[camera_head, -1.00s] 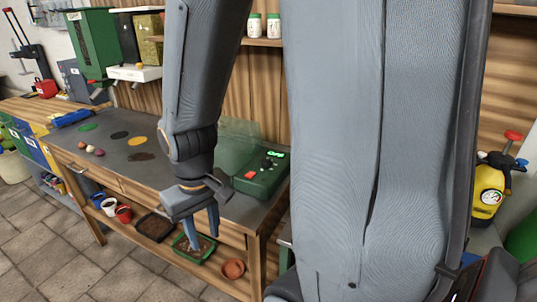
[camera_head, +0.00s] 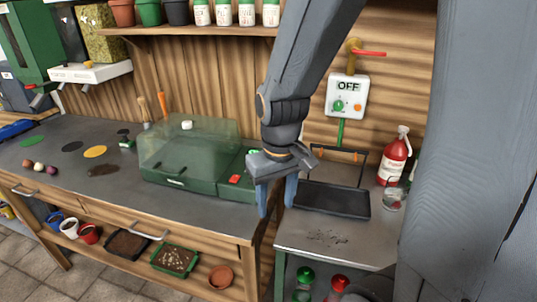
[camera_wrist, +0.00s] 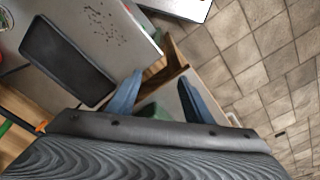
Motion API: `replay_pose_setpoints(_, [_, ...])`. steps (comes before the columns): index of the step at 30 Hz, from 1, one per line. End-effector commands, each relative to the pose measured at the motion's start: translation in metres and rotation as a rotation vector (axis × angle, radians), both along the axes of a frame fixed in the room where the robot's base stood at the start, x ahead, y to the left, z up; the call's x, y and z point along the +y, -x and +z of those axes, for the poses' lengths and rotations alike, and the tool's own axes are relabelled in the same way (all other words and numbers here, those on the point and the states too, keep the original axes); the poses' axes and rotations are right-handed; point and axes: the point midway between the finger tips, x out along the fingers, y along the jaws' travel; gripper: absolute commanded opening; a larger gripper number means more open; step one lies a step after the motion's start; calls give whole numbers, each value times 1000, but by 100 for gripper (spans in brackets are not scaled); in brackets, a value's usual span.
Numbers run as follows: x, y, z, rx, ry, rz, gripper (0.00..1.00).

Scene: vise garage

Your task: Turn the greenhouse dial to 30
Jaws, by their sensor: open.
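The greenhouse (camera_head: 175,175) is a green box with a clear lid (camera_head: 195,148), on the grey bench left of my gripper in the head view. Its control end (camera_head: 240,185) at the right has a red button (camera_head: 234,179). My arm and gripper cover part of that end, and I cannot make out the dial. My gripper (camera_head: 277,205) is open and empty, its fingers pointing down near the bench's right end, apart from the greenhouse in the picture. In the wrist view both fingers (camera_wrist: 160,78) are apart with nothing between them.
A wall box (camera_head: 347,96) reading OFF has a green knob. A shelf (camera_head: 200,31) with pots runs above.

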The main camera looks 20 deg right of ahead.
Motion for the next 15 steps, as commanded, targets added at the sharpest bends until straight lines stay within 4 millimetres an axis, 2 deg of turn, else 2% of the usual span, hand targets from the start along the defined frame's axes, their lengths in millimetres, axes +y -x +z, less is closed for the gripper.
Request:
replay_pose_setpoints(1, [1,-25,1,1,5,61,46])
replay_pose_setpoints(3, [1,-60,8,10,11,170,46])
replay_pose_setpoints(9, [1,-154,33,41,26,510,46])
replay_pose_setpoints(12, [1,-188,45,53,30,651,46])
replay_pose_setpoints(15, [1,-210,55,61,31,751,46])
